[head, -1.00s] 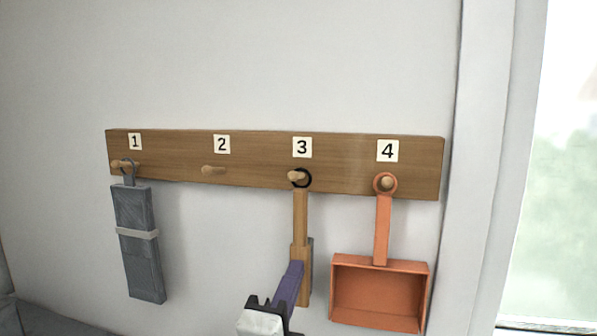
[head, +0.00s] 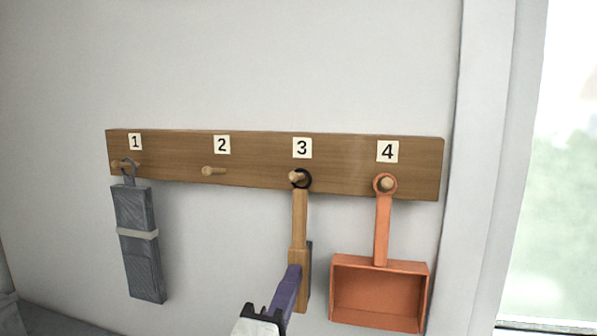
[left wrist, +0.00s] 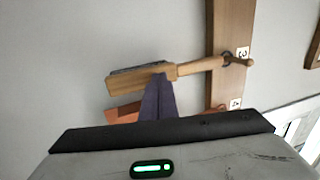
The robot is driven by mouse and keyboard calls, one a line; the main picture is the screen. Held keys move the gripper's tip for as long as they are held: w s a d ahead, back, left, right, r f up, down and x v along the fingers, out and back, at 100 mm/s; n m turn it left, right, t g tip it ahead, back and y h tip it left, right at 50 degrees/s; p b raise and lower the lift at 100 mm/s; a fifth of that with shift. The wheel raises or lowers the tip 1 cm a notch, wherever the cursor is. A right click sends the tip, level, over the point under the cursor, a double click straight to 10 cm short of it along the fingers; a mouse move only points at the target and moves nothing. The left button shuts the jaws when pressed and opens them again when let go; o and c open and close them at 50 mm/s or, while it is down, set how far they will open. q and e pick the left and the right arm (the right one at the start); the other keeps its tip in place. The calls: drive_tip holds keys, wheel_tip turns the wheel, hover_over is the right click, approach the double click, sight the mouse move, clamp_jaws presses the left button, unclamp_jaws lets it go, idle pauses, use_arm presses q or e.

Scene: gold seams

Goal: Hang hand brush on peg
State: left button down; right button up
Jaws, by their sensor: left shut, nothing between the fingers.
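The wooden hand brush (head: 299,225) hangs handle-up below peg 3 (head: 297,176), its black loop around that peg. In the left wrist view the brush (left wrist: 140,80) lies sideways, with its dark bristle side away from the wooden handle. My left gripper (head: 294,272) has purple fingers that are shut with nothing between them. The fingertips are right at the brush's wooden block and cover part of it in the head view. In the left wrist view the fingers (left wrist: 159,82) overlap the block's edge; I cannot tell whether they touch it. My right gripper is not in view.
A wooden rail (head: 255,162) on the wall carries numbered pegs. A grey brush-like item (head: 138,240) hangs on peg 1 and an orange dustpan (head: 380,290) on peg 4, close right of the brush. Peg 2 (head: 212,171) is empty. A window (head: 550,180) is at the right.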

use_arm(q)
drive_tip(key=shift+r+p+v, duration=0.15)
drive_tip(key=shift+p+v, duration=0.05)
drive_tip(key=shift+v, duration=0.6)
drive_tip(key=shift+r+p+v, duration=0.15)
drive_tip(key=shift+v, duration=0.65)
idle(1.1)
drive_tip(key=r+v, duration=0.1)
drive_tip(key=v, duration=0.5)
drive_tip(key=shift+p, duration=0.35)
idle(0.3)
